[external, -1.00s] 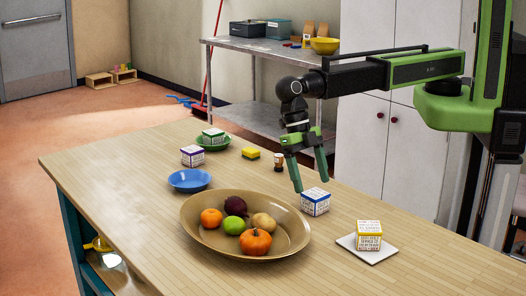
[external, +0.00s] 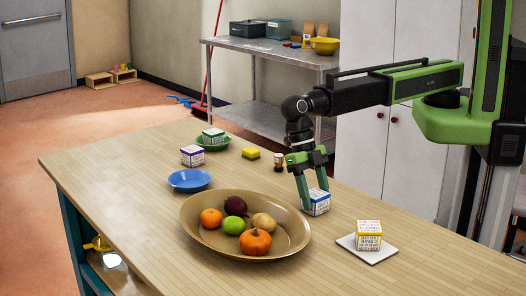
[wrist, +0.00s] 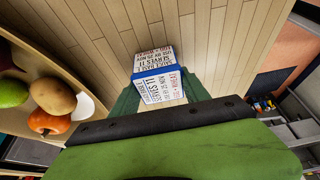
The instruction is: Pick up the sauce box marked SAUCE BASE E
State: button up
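A white box with a blue band (external: 319,206) stands on the wooden table, right of the fruit bowl. In the wrist view, the box (wrist: 158,85) shows small print that seems to include SAUCE BASE; I cannot read its letter. My gripper (external: 314,196) points down over this box, its green fingers open at either side. I cannot tell whether they touch it.
A wide tan bowl (external: 198,232) of fruit and vegetables stands close left of my gripper. The table's front left (external: 120,190) is clear.

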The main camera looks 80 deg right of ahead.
aim_at(320, 195)
jog(key=c, duration=0.8)
jog(key=shift+o, duration=0.2)
jog(key=shift+r+p, duration=0.5)
jog(key=shift+p, duration=0.05)
notch_tip(320, 195, up, 4)
jog(key=p, duration=0.3)
jog(key=shift+p, duration=0.4)
jog(key=w+d+r+p, duration=0.3)
jog(key=d+r+p, duration=0.3)
jog(key=d, duration=0.5)
jog(key=shift+d, duration=0.15)
